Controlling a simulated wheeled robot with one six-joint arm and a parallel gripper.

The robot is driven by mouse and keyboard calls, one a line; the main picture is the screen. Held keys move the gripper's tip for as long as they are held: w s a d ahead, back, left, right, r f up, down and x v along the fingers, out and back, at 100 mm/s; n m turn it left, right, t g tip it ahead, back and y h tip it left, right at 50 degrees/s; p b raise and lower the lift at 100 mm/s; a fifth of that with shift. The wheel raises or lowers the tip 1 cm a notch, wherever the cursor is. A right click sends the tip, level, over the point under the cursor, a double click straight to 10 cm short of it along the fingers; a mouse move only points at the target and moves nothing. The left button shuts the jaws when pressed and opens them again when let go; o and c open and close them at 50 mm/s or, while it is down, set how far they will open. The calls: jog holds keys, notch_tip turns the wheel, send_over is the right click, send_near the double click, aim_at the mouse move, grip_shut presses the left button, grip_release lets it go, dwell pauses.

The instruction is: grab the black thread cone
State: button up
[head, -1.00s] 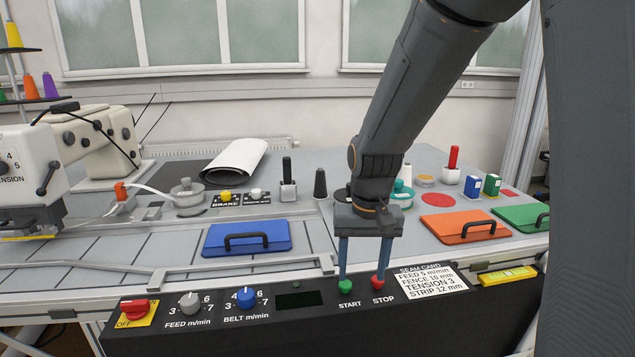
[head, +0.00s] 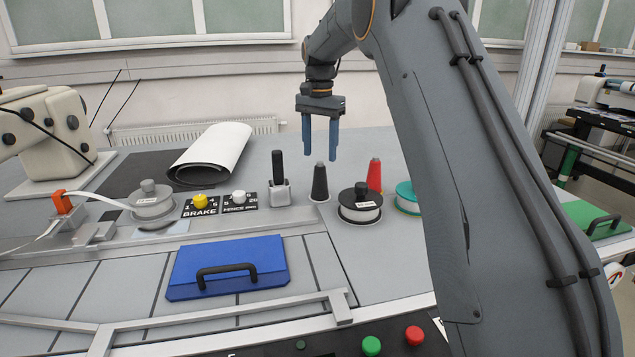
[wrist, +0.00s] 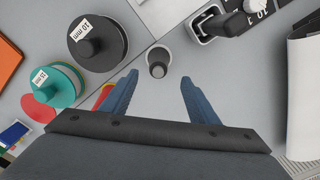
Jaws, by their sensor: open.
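The black thread cone (head: 320,182) stands upright on the grey table, between a lever block and a black-topped reel. My gripper (head: 320,158) is open and empty, pointing down above the table near the cone. Its blue fingers (wrist: 160,92) are spread wide in the wrist view. The gripper is apart from the cone.
Close to the cone stand the lever block (head: 280,185), the black-topped reel (head: 360,203), a red cone (head: 374,174) and a teal reel (head: 407,197). A white roll (head: 210,153) lies at the back left.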

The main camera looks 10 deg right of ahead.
aim_at(320, 166)
jog(key=shift+s+f+p, duration=0.2)
jog(key=shift+f+p, duration=0.4)
jog(key=shift+f, duration=1.05)
jog(key=shift+s+f+p, duration=0.15)
jog(key=shift+f+p, duration=0.45)
jog(key=shift+f, duration=1.05)
jog(key=c, duration=1.2)
